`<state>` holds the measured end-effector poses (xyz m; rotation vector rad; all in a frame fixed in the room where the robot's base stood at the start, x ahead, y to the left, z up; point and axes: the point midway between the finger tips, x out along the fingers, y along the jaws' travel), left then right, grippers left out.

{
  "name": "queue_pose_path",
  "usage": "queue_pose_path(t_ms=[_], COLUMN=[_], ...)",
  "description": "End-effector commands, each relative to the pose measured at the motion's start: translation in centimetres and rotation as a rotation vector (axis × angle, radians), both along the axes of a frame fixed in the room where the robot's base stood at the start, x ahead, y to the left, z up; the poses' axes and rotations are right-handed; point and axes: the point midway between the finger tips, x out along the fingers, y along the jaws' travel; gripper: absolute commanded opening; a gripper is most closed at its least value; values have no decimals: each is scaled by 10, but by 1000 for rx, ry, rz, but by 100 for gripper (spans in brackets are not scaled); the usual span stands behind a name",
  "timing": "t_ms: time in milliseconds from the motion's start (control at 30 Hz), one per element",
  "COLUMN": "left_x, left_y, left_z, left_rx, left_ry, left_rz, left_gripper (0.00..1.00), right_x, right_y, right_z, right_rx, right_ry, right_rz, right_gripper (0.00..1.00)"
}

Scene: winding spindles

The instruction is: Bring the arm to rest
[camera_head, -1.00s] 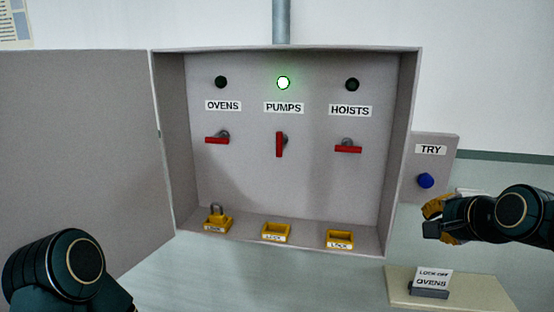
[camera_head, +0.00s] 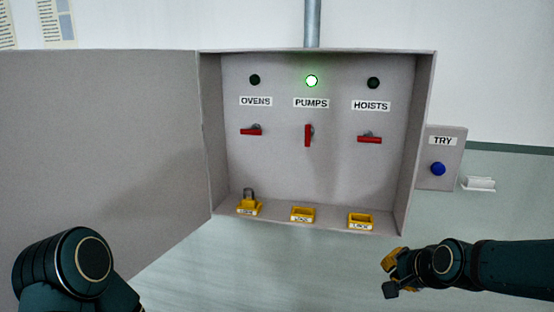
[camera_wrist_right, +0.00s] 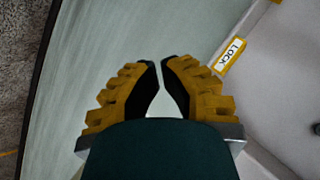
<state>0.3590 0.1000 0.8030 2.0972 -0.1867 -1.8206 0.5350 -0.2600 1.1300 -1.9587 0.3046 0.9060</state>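My right arm (camera_head: 510,268) comes in from the right, below the open switch cabinet (camera_head: 208,150). Its gripper (camera_head: 389,273) is below and in front of the cabinet's lower right corner, touching nothing that I can see. In the right wrist view the two yellow-and-black fingers (camera_wrist_right: 161,62) nearly meet at their tips, with only a narrow gap and nothing between them. A dark green part of my left arm (camera_head: 75,268) shows at the lower left. My left gripper is outside the picture.
The cabinet holds red handles for OVENS (camera_head: 251,131), PUMPS (camera_head: 308,135) and HOISTS (camera_head: 369,139). The PUMPS lamp (camera_head: 312,81) glows green. A padlock (camera_head: 249,195) stands in the left yellow holder. A TRY box (camera_head: 449,183) with blue button is right. Wall below is clear.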

Motion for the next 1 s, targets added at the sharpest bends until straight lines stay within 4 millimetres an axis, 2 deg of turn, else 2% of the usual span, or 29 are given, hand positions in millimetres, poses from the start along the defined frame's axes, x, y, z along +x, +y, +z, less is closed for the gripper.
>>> queue_pose_path(t_ms=[33,267,400,467,600,700,800,1000], left_x=[0,0,0,0,-1,0,0,0], left_y=[0,1,1,1,0,1,1,1], left_z=[0,0,0,0,0,0,0,0], left_rx=[0,1,1,1,1,1,1,1], left_ry=[0,1,1,1,1,1,1,1], left_rz=[1,1,1,1,1,1,1,1], left_gripper=[48,48,48,48,48,48,48,48], right_x=[-1,-22,-50,-64,-104,-132,-155,-176], right_y=[12,60,87,99,124,138,148,157], right_z=[-29,-137,-196,-219,-268,-294,-312,-327], right_rx=[-16,-95,-132,-146,-170,-182,-190,-197], right_ry=[38,159,227,253,313,346,369,387], right_rz=[45,248,378,436,566,649,715,776], right_gripper=[0,0,0,0,0,0,0,0])
